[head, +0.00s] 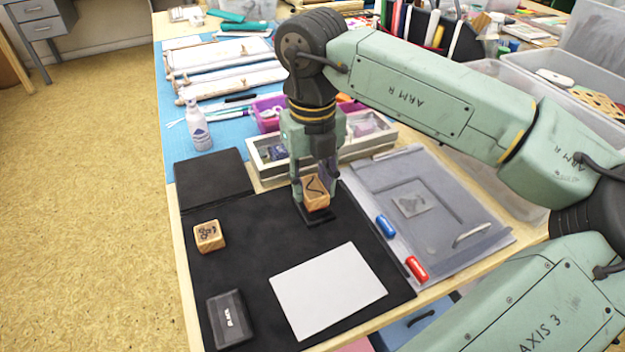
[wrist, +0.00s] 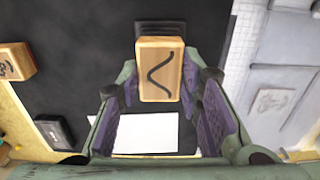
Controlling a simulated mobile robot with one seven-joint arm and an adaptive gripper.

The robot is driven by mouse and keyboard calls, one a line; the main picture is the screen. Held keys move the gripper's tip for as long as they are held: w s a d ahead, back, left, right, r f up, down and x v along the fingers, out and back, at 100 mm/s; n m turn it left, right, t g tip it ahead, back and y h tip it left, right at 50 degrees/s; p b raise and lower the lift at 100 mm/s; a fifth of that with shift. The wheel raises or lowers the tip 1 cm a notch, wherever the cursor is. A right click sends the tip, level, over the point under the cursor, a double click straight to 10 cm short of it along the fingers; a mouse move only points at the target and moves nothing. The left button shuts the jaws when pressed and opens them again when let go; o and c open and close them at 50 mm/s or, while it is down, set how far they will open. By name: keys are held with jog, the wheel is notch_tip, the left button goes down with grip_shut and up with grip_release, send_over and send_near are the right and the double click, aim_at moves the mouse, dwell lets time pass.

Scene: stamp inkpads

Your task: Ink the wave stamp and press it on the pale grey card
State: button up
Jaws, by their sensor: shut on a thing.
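My gripper (head: 314,184) is shut on the wave stamp (head: 316,193), a wooden block with a black wave line on its top. In the wrist view the wave stamp (wrist: 160,70) sits upright between the fingertips. A small dark pad (head: 318,218) is directly under the stamp and partly hidden by it; I cannot tell whether they touch. The pale grey card (head: 328,290) lies flat and blank on the black mat, nearer the front, and also shows in the wrist view (wrist: 150,130).
Another wooden stamp (head: 209,236) stands at the mat's left. A black lettered case (head: 230,319) lies at front left. Blue (head: 386,226) and red (head: 417,268) cylinders lie right of the black mat (head: 255,255). A divided tray (head: 265,168) stands behind. The mat between stamp and card is clear.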

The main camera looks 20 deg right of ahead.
aim_at(312, 187)
jog(key=shift+f+b, duration=0.45)
jog(key=shift+b, duration=0.1)
dwell(1.7)
jog(key=shift+r, duration=0.15)
jog(key=shift+r+p, duration=0.3)
jog(key=shift+r, duration=0.2)
jog(key=shift+r+p, duration=1.7)
jog(key=shift+r, duration=1.1)
